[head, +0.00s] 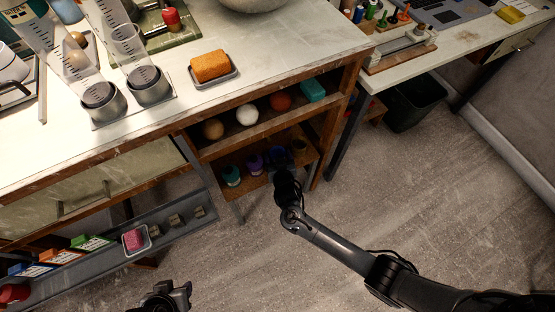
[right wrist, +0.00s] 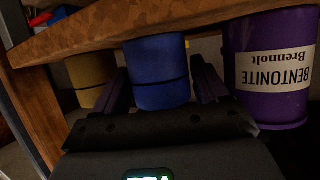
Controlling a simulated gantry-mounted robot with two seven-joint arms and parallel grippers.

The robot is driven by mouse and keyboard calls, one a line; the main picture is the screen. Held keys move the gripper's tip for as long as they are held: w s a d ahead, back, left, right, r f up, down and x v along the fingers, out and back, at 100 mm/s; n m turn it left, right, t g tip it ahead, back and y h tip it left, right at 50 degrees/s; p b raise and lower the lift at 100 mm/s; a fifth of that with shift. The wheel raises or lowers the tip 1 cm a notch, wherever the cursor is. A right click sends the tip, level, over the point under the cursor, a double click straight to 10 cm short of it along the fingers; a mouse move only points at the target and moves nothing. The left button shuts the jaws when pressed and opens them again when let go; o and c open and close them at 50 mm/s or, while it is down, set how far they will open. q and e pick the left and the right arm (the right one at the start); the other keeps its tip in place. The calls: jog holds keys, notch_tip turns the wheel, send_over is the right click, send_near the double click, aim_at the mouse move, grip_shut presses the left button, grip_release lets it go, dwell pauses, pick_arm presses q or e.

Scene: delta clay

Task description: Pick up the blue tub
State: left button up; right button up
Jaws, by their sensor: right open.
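The blue tub (right wrist: 158,72) is in the right wrist view, standing between the two spread dark fingers of my right gripper (right wrist: 163,85). I cannot tell whether the fingers touch it. In the head view the right gripper (head: 284,172) reaches into the lower shelf of the bench and mostly hides the blue tub. A purple tub labelled "BENTONITE" (right wrist: 275,70) stands on one side of it and a yellow-brown tub (right wrist: 90,78) on the other. My left gripper (head: 166,297) is at the bottom of the head view, away from the shelf; its jaws are unclear.
A teal tub (head: 231,176) stands farther left on the lower shelf. The upper shelf board (head: 245,140) lies close above the gripper and carries several balls and a teal block (head: 312,90). The floor (head: 430,190) at right is clear.

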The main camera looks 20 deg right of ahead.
jog(key=shift+w+d+f, duration=0.1)
jog(key=shift+w+f, duration=0.1)
jog(key=shift+w, duration=0.25)
jog(key=c, duration=0.7)
jog(key=shift+s+r, duration=0.1)
